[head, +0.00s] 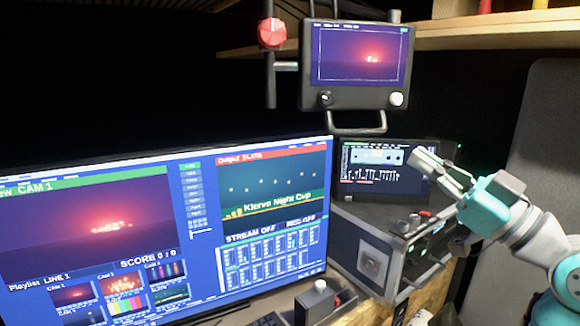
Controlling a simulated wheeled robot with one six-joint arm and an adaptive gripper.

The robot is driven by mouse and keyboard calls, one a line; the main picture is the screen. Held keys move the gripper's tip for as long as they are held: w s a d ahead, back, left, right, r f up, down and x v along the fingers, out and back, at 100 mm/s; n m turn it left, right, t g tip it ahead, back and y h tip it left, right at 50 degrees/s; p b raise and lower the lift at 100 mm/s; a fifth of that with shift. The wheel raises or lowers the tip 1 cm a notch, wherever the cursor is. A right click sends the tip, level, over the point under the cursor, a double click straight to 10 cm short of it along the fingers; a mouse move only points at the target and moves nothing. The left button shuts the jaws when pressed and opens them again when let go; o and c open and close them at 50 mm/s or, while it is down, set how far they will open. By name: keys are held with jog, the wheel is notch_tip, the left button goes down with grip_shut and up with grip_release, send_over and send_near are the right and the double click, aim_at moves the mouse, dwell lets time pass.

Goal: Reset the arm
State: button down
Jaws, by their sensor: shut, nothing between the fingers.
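My gripper (432,162) is at the right in the head view, at the end of my teal and grey arm. It points up and to the left, in front of the right part of a small dark screen (372,172) with audio-like bars. Its fingers are shut and hold nothing. I cannot tell whether a fingertip touches the small screen or only overlaps it in the picture.
A large monitor (165,225) fills the left. A smaller monitor (357,66) hangs above on a mount with a red knob (272,33). A grey equipment case (372,250) stands below the small screen. A box with a joystick (318,300) sits in front. A wooden shelf (500,28) runs overhead.

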notch_tip(320, 180, down, 20)
jog(key=w+d+m+t+h, duration=0.1)
jog(key=m+t+h, duration=0.2)
jog(key=m+h, duration=0.5)
jog(key=s+f+m+g+h, duration=0.1)
jog(key=s+f+m+h, duration=0.3)
jog(key=f, duration=0.5)
jog(key=s+f+m+h, duration=0.15)
jog(key=s+f, duration=0.35)
jog(key=f, duration=0.5)
jog(key=s+a+f+g+h, duration=0.1)
jog(key=s+f, duration=0.4)
jog(key=s, duration=0.4)
jog(key=s+a+f+g+h, duration=0.1)
jog(key=s+f, duration=0.4)
jog(key=s, duration=0.3)
jog(key=s+a+n+g, duration=0.1)
jog(key=s+n+g, duration=0.1)
jog(key=s, duration=1.4)
jog(key=shift+s+a+n+y, duration=0.35)
jog(key=shift+y, duration=0.1)
